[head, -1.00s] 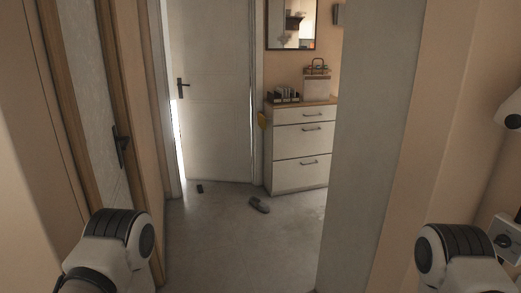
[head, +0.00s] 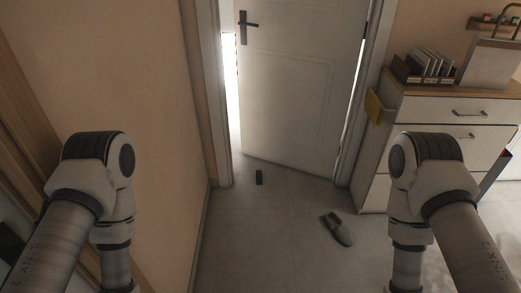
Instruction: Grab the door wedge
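A small dark block (head: 259,177), which looks like the door wedge, lies on the floor in the head view. It is just in front of the white door (head: 300,85), near the door's handle-side edge, and looks apart from it. The door stands slightly ajar, with bright light in the gap at its left. My two arms come in at the left and right of the view, but both grippers are out of frame. Neither arm is near the block.
A grey slipper (head: 337,229) lies on the floor right of the block. A white drawer cabinet (head: 450,135) stands at the right, with a file holder (head: 424,68) on top. A beige wall (head: 135,75) runs along the left. The floor (head: 262,245) between is clear.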

